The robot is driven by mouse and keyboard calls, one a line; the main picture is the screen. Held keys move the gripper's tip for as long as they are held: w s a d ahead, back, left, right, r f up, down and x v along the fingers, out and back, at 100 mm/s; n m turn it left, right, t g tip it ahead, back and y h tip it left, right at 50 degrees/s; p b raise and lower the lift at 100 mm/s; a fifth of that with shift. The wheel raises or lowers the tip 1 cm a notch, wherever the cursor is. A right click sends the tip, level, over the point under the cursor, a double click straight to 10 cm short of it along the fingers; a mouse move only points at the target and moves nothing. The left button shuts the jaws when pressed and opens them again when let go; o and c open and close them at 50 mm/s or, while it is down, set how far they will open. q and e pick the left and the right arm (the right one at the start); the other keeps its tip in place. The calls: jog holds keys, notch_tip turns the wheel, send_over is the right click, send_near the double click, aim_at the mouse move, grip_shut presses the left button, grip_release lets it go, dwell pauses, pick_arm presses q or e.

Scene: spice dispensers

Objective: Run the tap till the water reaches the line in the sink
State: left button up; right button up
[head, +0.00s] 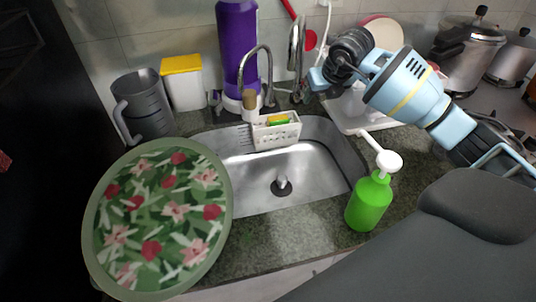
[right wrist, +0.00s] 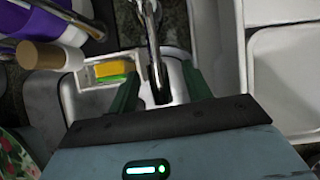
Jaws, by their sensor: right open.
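The steel sink (head: 250,180) is in the middle of the head view. Its bottom looks bare, with a dark drain (head: 281,188) and a small pale piece standing on it. Small dark marks (head: 241,138) show near its back left; I cannot make out a clear line. A chrome tap (head: 297,45) rises behind the sink, beside another curved spout (head: 268,62). In the right wrist view, chrome pipe (right wrist: 154,45) shows between the spread fingers (right wrist: 160,88); contact is unclear. My left gripper is out of view.
A white caddy (head: 277,137) with a yellow-green sponge sits at the sink's back edge. A green soap bottle (head: 368,205) stands right of the sink. A large floral tray (head: 160,215) stands at left. A purple bottle (head: 237,45) and white rack (head: 350,110) are behind.

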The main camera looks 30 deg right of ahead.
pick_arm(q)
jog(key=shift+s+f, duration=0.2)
pick_arm(e)
jog(key=c, duration=0.8)
jog(key=shift+w+r+p, duration=0.25)
jog(key=shift+r+p, duration=0.15)
jog(key=shift+r, duration=0.6)
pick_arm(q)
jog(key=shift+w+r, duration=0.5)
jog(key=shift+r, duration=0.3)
pick_arm(e)
jog(key=shift+o, duration=0.2)
jog(key=shift+r, duration=0.1)
jog(key=shift+w+r, duration=0.1)
jog(key=shift+r, duration=0.05)
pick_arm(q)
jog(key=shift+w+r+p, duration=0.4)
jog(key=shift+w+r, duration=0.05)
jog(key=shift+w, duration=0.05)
pick_arm(e)
jog(key=shift+w+d+r, duration=0.15)
jog(key=shift+w+r, duration=0.2)
jog(key=shift+r, duration=0.45)
